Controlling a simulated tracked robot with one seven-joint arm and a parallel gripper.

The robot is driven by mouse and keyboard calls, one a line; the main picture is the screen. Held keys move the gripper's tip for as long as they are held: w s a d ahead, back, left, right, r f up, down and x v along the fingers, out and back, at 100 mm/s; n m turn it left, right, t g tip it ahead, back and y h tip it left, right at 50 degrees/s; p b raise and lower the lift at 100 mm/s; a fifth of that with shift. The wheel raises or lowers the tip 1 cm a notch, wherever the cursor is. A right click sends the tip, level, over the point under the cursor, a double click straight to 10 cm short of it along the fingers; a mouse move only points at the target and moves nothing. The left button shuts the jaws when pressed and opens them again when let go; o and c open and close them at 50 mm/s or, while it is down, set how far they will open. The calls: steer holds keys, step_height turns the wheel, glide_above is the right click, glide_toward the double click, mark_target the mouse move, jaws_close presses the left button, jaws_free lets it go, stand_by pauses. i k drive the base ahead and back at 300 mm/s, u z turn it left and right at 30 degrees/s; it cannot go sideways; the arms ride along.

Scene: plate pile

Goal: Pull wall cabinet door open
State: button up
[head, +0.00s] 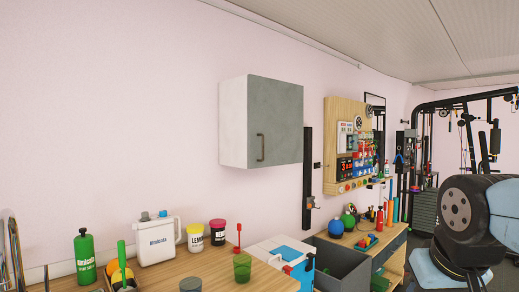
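The wall cabinet (233,125) hangs on the pale pink wall near the middle of the head view. Its side is white. Its grey door (280,115) looks closed, flush with the cabinet body. A dark upright bar handle (260,147) sits near the lower left edge of the door. My gripper is not in view, and nothing is seen touching the door or handle.
Below the cabinet runs a wooden worktop (215,268) with a green bottle (84,257), a white canister (157,240), tubs and a green cup (242,267). A grey bin (345,265) stands beside it. A wooden pegboard (332,125) hangs to the right.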

mark_target(275, 128)
steer(key=u, duration=0.05)
steer(key=i, duration=0.9)
steer(key=z, duration=0.1)
